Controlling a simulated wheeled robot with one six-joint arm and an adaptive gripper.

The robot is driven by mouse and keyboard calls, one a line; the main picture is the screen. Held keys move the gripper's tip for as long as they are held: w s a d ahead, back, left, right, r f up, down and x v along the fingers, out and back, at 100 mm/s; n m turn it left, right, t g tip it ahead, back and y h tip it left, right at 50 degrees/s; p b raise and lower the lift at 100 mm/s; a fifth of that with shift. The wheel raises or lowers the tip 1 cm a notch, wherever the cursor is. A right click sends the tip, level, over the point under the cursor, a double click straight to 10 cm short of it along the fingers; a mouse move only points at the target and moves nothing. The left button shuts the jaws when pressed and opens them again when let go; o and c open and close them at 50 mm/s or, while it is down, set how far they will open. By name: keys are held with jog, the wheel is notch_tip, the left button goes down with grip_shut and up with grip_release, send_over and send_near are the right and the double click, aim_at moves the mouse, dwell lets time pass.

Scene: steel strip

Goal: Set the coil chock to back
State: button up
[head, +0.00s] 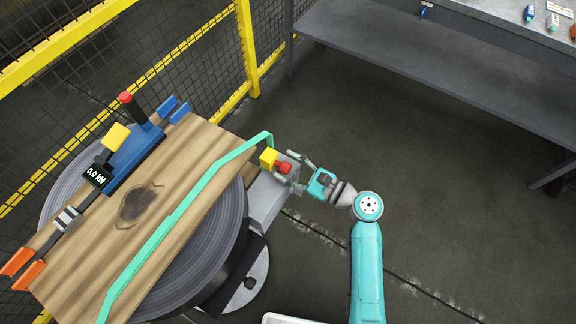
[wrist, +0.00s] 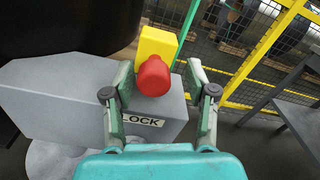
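The coil chock's likely handle is a red knob (head: 284,168) on a yellow block (head: 268,160), above a grey housing (head: 265,203) beside the coil. In the wrist view the red knob (wrist: 154,76) faces me, with the yellow block (wrist: 156,43) behind it. The grey housing (wrist: 60,92) carries a label (wrist: 145,121) reading "LOCK"; its left part may be hidden by a finger. My gripper (head: 293,173) is open at the knob. In the wrist view its fingers stand either side of the knob, the right one clearly apart; I cannot tell whether the left touches.
A wooden board (head: 180,180) with a green rail (head: 185,205) lies over the dark coil (head: 215,255). A blue device (head: 135,150) with a "0.0 kN" display stands on it. Yellow fence posts (head: 246,45) stand behind. A grey bench (head: 440,70) is at upper right. The floor between is clear.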

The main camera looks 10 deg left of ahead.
jog(key=shift+d, duration=0.1)
jog(key=v, duration=1.1)
jog(key=shift+s+d, duration=0.15)
jog(key=shift+d, duration=0.2)
jog(key=s+d+f+n+t+h, duration=0.2)
jog(key=s+d+f+t+h, duration=0.2)
jog(key=s+f+h, duration=0.65)
jog(key=s+d+n+h, duration=0.45)
jog(key=s+d, duration=0.25)
jog(key=s, duration=0.3)
jog(key=s+d+r+n+t+h, duration=0.1)
jog(key=s+r+n+t, duration=0.1)
jog(key=s+r+n, duration=0.3)
jog(key=s+d+r+n+t+h, duration=0.1)
jog(key=s+r+n, duration=0.4)
jog(key=r, duration=0.6)
jog(key=shift+s+d+r+n+t, duration=0.2)
jog(key=shift+d+r+n+t, duration=0.1)
jog(key=shift+d+n+t, duration=0.6)
